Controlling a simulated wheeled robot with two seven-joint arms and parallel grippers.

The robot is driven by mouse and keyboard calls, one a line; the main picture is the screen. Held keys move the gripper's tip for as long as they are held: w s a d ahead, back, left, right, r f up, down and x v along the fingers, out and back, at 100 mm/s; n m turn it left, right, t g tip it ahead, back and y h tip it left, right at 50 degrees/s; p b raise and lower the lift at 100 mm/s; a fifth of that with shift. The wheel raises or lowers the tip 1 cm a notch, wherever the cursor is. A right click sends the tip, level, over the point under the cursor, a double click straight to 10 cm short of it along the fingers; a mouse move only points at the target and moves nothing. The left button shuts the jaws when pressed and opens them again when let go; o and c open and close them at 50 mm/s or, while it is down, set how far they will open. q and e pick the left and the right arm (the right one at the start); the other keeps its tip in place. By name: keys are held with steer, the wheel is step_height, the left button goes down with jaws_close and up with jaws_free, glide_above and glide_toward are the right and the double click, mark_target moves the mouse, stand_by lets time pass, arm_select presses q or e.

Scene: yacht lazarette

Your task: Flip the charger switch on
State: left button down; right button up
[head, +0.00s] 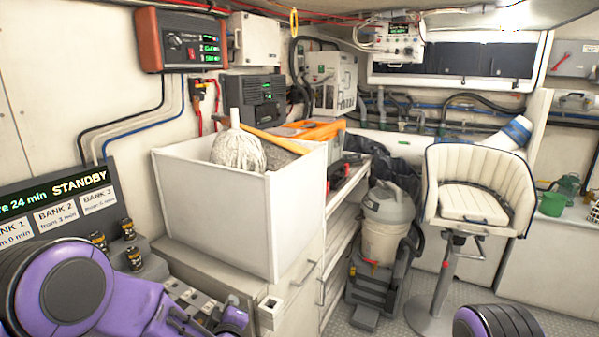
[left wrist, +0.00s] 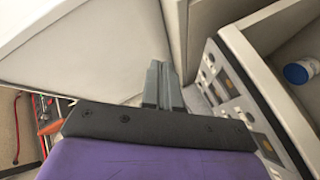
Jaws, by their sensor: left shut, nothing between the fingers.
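A red-orange unit (head: 185,40) with green readouts, a dial and a red switch (head: 192,54) hangs on the wall at the upper left. I cannot read whether it is the charger. A dark board (head: 60,205) reads STANDBY, with bank labels, at the left. A grey panel with several pale squares (head: 195,299) lies low in front; a similar panel (left wrist: 222,78) shows at the right in the left wrist view. My left gripper (left wrist: 163,88) is shut and empty beside this panel. My purple left arm fills the head view's lower left. No charger switch position is readable.
A white bin (head: 220,210) with a mop head stands on the counter. Several small dark cylinders (head: 133,258) stand by the board. A vacuum (head: 387,225) and a white seat (head: 470,190) stand further right.

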arm_select(q)
steer(key=s+a+f+m+g+b, duration=0.1)
steer(key=s+a+f+m+g, duration=0.2)
steer(key=s+f, duration=0.6)
steer(key=s+a+f+m+g+b, duration=0.1)
steer(key=s+a+f+m+g, duration=0.2)
steer(key=s+f, duration=0.65)
steer(key=s+a+f+g, duration=0.3)
steer(key=s+f, duration=0.1)
steer(key=s, duration=0.6)
steer(key=s+a+f+g+b, duration=0.1)
steer(key=s+a+f, duration=0.3)
steer(key=s, duration=0.7)
steer(key=shift+s+a+f+g+y, duration=0.15)
steer(key=shift+a+f+g+y, duration=0.2)
steer(key=shift+f+g, duration=0.5)
steer(key=shift+r, duration=0.1)
